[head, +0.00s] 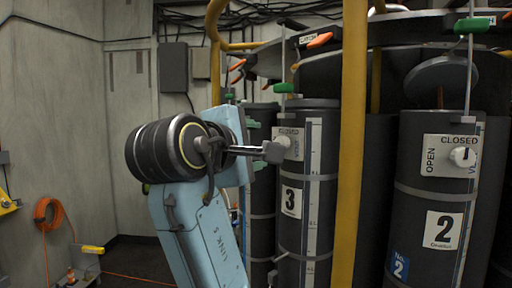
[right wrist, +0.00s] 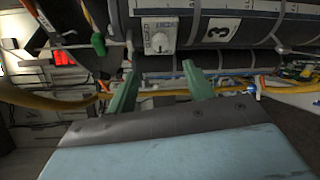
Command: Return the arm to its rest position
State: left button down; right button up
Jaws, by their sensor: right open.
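My right arm (head: 200,225), light blue with a black ringed joint, rises from the bottom of the head view. It is raised and bent in front of the dark cylinders. My right gripper (right wrist: 160,68) shows two green fingers spread apart with nothing between them. In the head view the gripper (head: 261,145) is mostly hidden behind the arm, close to cylinder 3 (head: 318,215). The white valve knob (right wrist: 159,42) of cylinder 3 lies beyond the fingertips in the right wrist view, apart from them. My left gripper is not in view.
A yellow vertical post (head: 352,150) stands right of cylinder 3. Cylinder 2 (head: 420,205) stands further right, its white valve plate marked OPEN and CLOSED. An orange hose (head: 48,215) hangs on the left wall. Open floor (head: 135,258) shows left of my arm.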

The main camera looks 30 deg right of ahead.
dwell(0.3)
